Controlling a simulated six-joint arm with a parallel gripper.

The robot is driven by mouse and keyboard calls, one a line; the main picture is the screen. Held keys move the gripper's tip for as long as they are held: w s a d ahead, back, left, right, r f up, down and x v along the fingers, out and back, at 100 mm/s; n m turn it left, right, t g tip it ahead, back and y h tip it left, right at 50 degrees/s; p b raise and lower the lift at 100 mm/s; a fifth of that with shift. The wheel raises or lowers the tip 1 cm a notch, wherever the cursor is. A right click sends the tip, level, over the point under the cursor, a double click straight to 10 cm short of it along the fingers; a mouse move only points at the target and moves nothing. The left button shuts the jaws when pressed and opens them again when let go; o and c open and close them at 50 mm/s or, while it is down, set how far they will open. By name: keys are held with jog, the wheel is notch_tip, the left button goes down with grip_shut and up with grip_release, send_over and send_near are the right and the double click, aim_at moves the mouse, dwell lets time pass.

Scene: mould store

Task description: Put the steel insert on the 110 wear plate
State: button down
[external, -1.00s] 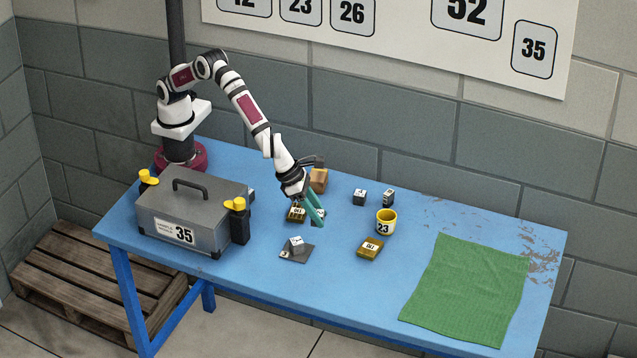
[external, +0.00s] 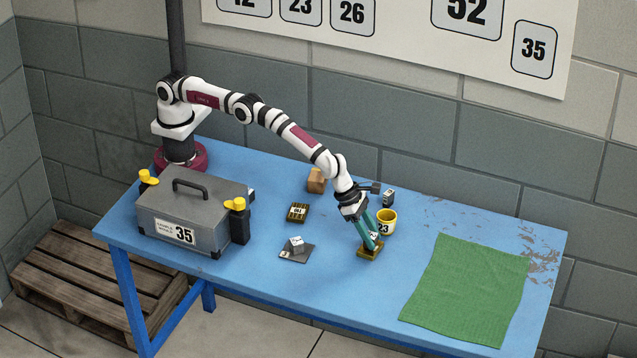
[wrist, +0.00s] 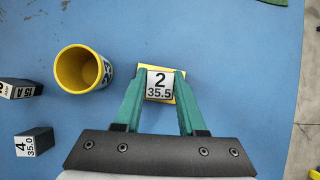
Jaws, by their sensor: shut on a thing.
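My gripper (wrist: 160,92) is shut on a steel insert (wrist: 160,84), a small cube whose top face reads "2" and "35.5". It holds the insert over the right-hand brass-coloured wear plate (external: 367,254). In the wrist view the plate's yellow rim (wrist: 155,67) shows around the insert. I cannot tell whether the insert touches the plate. The plate's label is hidden by the insert and fingers. Another brass-coloured plate (external: 298,213) lies to the left, with a label too small to read surely. A grey plate (external: 290,254) bears another small steel block (external: 296,243).
A wooden block (external: 317,180), grey case (external: 190,215) and green cloth (external: 465,290) are on the blue table. The front middle is clear.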

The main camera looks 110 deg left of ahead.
jog(key=shift+f, duration=0.15)
jog(key=shift+c, duration=2.4)
grip_release()
jog(key=shift+f, duration=0.1)
jog(key=v, duration=1.2)
jog(key=s+a+r+n+g+y, duration=0.1)
jog(key=s+a+r+n, duration=0.3)
jog(key=s+n, duration=0.15)
jog(key=s+a+r+n+g, duration=0.1)
jog(key=s+a+r+n, duration=0.25)
jog(key=s+r, duration=0.2)
jog(key=s+a+n+g, duration=0.1)
jog(key=s+a+n, duration=0.1)
jog(key=s+n, duration=0.5)
jog(key=s+a+n+g, duration=0.1)
jog(key=s+a+n, duration=0.2)
jog(key=s, duration=1.4)
jog(key=s+a+n+g, duration=0.2)
jog(key=s+a+n, duration=0.1)
jog(key=s+n, duration=0.8)
jog(key=shift+s+a+y, duration=0.15)
jog(key=shift+s+y, duration=0.25)
jog(key=shift+s, duration=0.7)
jog(key=shift+f, duration=0.1)
